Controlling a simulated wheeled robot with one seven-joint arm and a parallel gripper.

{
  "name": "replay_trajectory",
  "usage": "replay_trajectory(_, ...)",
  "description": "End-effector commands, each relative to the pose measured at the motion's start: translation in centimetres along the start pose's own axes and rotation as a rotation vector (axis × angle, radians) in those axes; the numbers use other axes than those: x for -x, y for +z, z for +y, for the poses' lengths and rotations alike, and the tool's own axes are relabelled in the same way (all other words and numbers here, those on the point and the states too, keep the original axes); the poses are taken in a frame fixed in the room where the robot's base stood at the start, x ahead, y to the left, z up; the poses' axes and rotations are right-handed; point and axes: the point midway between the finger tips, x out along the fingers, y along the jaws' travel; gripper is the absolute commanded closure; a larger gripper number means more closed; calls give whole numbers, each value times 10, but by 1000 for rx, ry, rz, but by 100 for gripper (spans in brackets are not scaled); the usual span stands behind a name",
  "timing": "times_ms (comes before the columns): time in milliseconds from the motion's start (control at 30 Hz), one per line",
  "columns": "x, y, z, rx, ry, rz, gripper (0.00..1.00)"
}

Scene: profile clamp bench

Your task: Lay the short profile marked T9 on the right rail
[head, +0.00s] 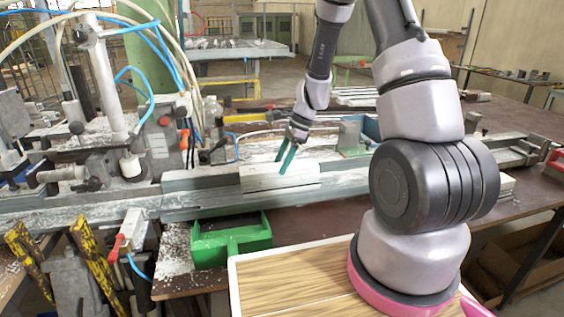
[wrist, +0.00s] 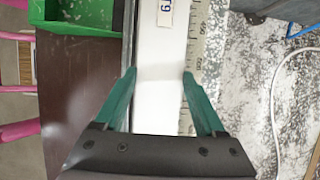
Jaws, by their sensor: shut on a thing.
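My gripper (head: 286,158) has teal fingers and points down at the rail in the middle of the head view. In the wrist view, my gripper (wrist: 160,90) is shut across a short white profile (wrist: 158,70), one finger on each side. The profile (head: 262,178) lies along the long grey rail (head: 200,196), on it or just above it; I cannot tell which. A pale label (wrist: 166,13) on the profile is cut off by the top edge of the wrist view and hard to read. My arm hides part of the rail's right side.
A green bin (head: 231,238) stands in front of the rail; it also shows in the wrist view (wrist: 76,14). A graduated scale (wrist: 193,60) runs beside the profile. A clamp machine with hoses (head: 160,140) stands at left.

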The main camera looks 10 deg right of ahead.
Motion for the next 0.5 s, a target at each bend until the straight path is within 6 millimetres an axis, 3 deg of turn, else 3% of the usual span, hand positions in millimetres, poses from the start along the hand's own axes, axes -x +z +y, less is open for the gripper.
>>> replay_trajectory(233, -2, -1, 0, 0, 0, -1, 100)
replay_trajectory(267, -2, -1, 0, 0, 0, 0, 17)
replay_trajectory(300, -2, -1, 0, 0, 0, 0, 1)
replay_trajectory(500, -2, -1, 0, 0, 0, 0, 0)
